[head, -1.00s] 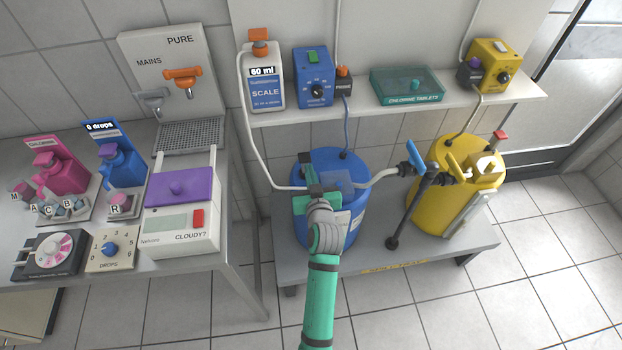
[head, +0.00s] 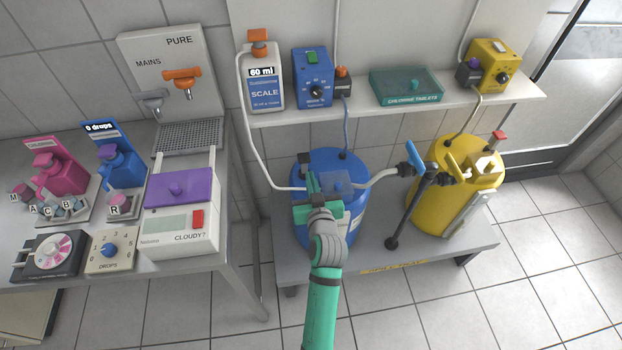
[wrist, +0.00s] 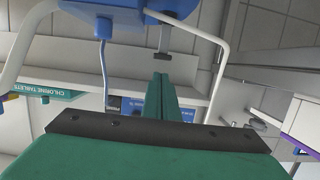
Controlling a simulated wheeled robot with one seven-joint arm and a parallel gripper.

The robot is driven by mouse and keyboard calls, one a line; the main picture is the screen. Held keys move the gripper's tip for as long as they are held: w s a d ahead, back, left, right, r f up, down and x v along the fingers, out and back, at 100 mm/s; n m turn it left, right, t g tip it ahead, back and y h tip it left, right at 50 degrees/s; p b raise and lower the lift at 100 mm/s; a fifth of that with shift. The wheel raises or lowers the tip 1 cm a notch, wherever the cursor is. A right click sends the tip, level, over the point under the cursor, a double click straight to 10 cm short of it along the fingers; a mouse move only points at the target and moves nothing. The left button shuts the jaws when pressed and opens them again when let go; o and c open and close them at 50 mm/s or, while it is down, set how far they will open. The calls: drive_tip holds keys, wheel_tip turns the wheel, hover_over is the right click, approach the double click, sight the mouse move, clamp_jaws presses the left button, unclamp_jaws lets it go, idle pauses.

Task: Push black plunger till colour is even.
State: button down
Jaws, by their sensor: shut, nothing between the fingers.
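The black plunger (head: 304,157) stands at the back left of the top of the blue tank (head: 350,215). My gripper (head: 312,176) is shut and empty over the left part of the blue tank's top, in front of the plunger. In the wrist view my green fingers (wrist: 163,76) are together and point towards the crosspiece. I cannot tell whether they touch it. My arm hides part of the tank's front, and the colour inside is not visible.
A white pipe (head: 268,172) runs down left of the plunger. Another pipe joins a blue-handled valve (head: 415,158). The yellow tank (head: 435,212) stands to the right. A shelf (head: 400,108) with boxes is behind; the bench with the cloudiness meter (head: 181,205) is left.

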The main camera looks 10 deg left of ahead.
wheel_tip(320, 180, up, 5)
drive_tip(key=shift+s+a+f, duration=0.1)
drive_tip(key=shift+s, duration=0.05)
hover_over(305, 160)
drive_tip(key=s, duration=0.1)
wheel_tip(305, 160, down, 2)
drive_tip(key=f, duration=0.3)
drive_tip(key=shift+s+d, duration=0.2)
drive_tip(key=shift+s, duration=0.1)
drive_tip(key=shift+f, duration=0.75)
drive_tip(key=shift+f, duration=2.65)
